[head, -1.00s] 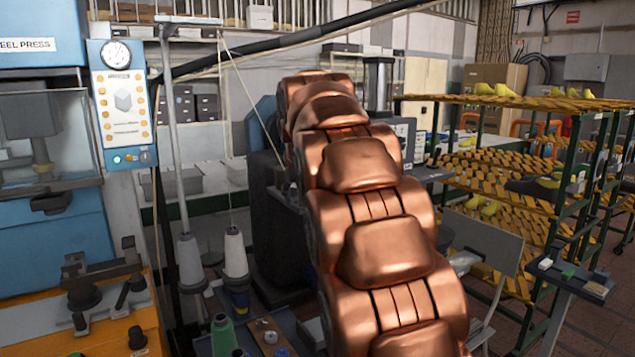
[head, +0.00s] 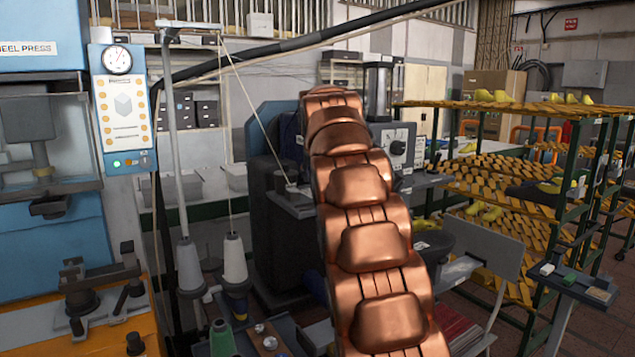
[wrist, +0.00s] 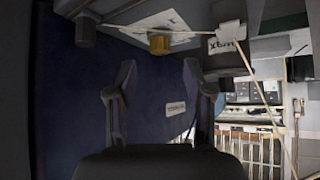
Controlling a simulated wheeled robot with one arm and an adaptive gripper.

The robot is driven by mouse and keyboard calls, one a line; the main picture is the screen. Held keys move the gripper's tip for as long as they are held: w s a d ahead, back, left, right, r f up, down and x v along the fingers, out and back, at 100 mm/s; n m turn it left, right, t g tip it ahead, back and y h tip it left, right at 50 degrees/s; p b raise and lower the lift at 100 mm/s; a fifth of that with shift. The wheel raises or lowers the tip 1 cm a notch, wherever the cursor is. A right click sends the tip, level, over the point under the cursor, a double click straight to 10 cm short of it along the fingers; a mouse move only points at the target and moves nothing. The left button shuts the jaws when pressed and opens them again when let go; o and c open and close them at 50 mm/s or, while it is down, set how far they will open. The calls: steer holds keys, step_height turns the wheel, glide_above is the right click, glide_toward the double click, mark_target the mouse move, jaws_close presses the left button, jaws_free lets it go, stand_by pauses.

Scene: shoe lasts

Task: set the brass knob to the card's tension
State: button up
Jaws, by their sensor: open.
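The brass knob (wrist: 159,44) shows in the wrist view as a short yellow cylinder, in front of a white plate or sheet (wrist: 168,22) with dark marks. I cannot tell whether that sheet is the card, and no tension value is readable. My gripper (wrist: 157,76) is open, its two fingers apart and empty. In the picture the knob lies beyond the fingertips, between their lines, and looks apart from them. In the head view my copper-coloured arm hides the gripper and the knob. The dark machine (head: 270,150) stands left of the arm.
A taut thread (wrist: 180,28) crosses the wrist view near the knob. In the head view, thread cones (head: 234,262) stand left of my arm. A grey box with a dial (head: 397,148) is just right of it. A rack of yellow lasts (head: 500,145) stands further right.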

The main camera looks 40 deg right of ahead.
steer(key=shift+p+x, duration=0.45)
steer(key=shift+x, duration=1.9)
steer(key=shift+c, duration=0.3)
jaws_close()
